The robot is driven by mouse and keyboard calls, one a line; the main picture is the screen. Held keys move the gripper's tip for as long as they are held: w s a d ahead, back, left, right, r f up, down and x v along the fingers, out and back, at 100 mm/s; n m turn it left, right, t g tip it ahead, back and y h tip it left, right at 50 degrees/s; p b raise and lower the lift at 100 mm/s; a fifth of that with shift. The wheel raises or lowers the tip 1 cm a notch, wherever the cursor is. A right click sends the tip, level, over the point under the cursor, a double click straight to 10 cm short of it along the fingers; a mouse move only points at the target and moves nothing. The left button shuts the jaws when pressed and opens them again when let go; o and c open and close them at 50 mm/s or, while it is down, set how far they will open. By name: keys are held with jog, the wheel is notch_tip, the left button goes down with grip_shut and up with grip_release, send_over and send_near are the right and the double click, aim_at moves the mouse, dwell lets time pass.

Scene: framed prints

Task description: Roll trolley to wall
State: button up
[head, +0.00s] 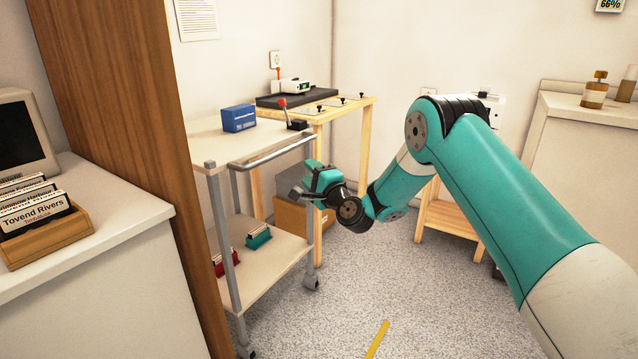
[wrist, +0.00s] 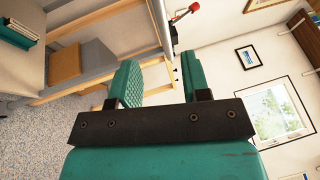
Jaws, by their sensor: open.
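The trolley has a pale top shelf (head: 200,135), a lower shelf (head: 265,270), grey metal legs and castors, and stands left of centre in the head view. Its metal handle (head: 272,150) runs along the near right edge of the top. My gripper (head: 300,190) is open, low and right of the handle, close to the right leg. In the wrist view my gripper (wrist: 158,75) has its two teal fingers apart. A grey bar (wrist: 160,25) reaches toward the space between them; I cannot tell whether it lies between them. The white wall (head: 380,50) is behind.
A blue box (head: 239,118) is on the trolley top; red and green card holders stand below. A wooden bench (head: 345,108) stands behind the trolley, and a brown wooden panel (head: 120,120) is close on its left. Yellow tape (head: 377,340) marks the clear speckled floor.

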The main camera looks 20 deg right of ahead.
jog(key=shift+b+v, duration=0.55)
jog(key=shift+v, duration=1.2)
